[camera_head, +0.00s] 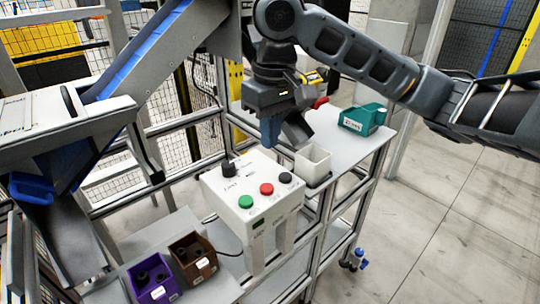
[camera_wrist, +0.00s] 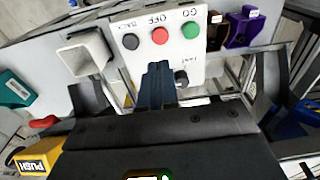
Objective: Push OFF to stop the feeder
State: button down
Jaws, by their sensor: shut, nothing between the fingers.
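A white control box (camera_head: 252,195) stands on the metal frame with green, red and black buttons on its top. The red OFF button (camera_head: 266,188) lies between the green button (camera_head: 246,201) and the black button (camera_head: 285,178). The wrist view also shows the red button (camera_wrist: 160,35), with a label that seems to read OFF beside it. My gripper (camera_head: 272,143) is shut and empty, pointing down near the box's rear edge, apart from the buttons. In the wrist view its fingertips (camera_wrist: 158,68) cover part of the box's top, short of the red button.
A black knob (camera_head: 228,168) stands up from the box's rear left. A white open cup (camera_head: 312,166) is right beside the box. A teal bin (camera_head: 362,119) sits on the shelf farther right. Purple (camera_head: 152,279) and brown (camera_head: 193,259) bins stand lower at the front left.

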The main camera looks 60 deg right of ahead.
notch_tip(320, 180, up, 2)
jog(key=shift+s+r, duration=0.1)
dwell(0.9)
